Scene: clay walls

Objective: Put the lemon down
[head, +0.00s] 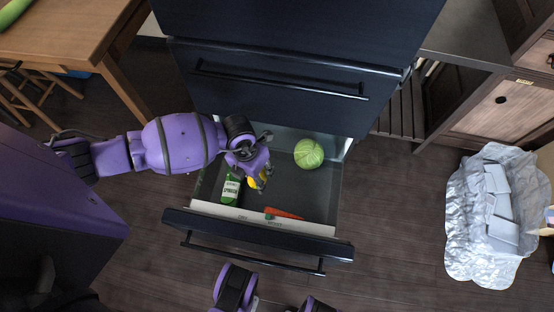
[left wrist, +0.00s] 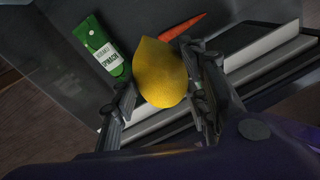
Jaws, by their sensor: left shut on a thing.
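A yellow lemon (left wrist: 160,75) is between the fingers of my left gripper (left wrist: 165,95) in the left wrist view. The gripper is shut on it. In the head view my left gripper (head: 258,180) is over the open drawer (head: 315,200), and only a little of the lemon (head: 251,182) shows, the rest hidden by the fingers. How high the lemon is above the drawer floor I cannot tell. My right gripper is not clearly in view; purple parts of mine show at the bottom edge of the head view.
The drawer holds a green spinach package (head: 231,190), a cabbage (head: 308,153) at the back right and a carrot (head: 284,213) near the front. The drawer's middle right floor is clear. A foil-like container (head: 466,215) stands on the floor at right.

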